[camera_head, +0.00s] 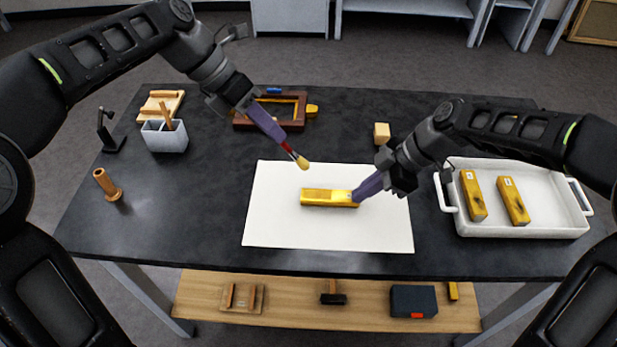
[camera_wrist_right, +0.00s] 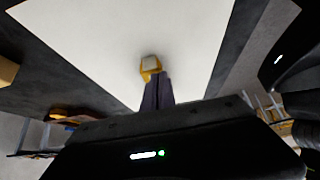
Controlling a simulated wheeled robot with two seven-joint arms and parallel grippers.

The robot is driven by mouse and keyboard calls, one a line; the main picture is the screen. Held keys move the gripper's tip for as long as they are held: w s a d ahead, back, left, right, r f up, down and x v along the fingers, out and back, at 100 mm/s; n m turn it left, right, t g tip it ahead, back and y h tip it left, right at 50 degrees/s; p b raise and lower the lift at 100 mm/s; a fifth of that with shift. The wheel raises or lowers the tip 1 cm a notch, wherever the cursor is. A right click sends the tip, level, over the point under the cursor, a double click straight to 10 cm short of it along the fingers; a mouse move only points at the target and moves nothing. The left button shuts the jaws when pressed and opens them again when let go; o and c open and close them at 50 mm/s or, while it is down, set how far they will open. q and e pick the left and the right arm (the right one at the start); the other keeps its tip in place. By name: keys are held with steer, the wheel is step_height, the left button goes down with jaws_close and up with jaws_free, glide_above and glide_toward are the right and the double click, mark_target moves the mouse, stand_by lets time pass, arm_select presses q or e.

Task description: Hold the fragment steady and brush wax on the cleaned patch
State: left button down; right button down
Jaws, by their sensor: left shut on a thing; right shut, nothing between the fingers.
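A gilt fragment (camera_head: 322,198), a gold bar, lies on a white sheet (camera_head: 285,228) on the dark table. A bright pale patch shows toward its right end. My right gripper (camera_head: 357,195) is shut with nothing between its fingers, and its tips are at the fragment's right end. In the right wrist view the fragment's end (camera_wrist_right: 151,64) shows just past the purple fingers. My left gripper (camera_head: 282,140) is shut on a brush (camera_head: 292,153) with a red handle and yellowish tip. The brush points down and right, its tip above and left of the fragment, apart from it.
A white tray (camera_head: 520,229) with two gold pieces stands at right. A dark wooden frame (camera_head: 297,122), a small tan block (camera_head: 382,133), a grey holder (camera_head: 165,137), a wooden peg (camera_head: 107,184) and a black stand (camera_head: 110,143) sit on the table. A lower shelf (camera_head: 290,300) holds several items.

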step_height(320, 180, up, 6)
steer(key=shift+f, duration=0.1)
stand_by(0.5)
steer(key=v, duration=1.2)
stand_by(0.5)
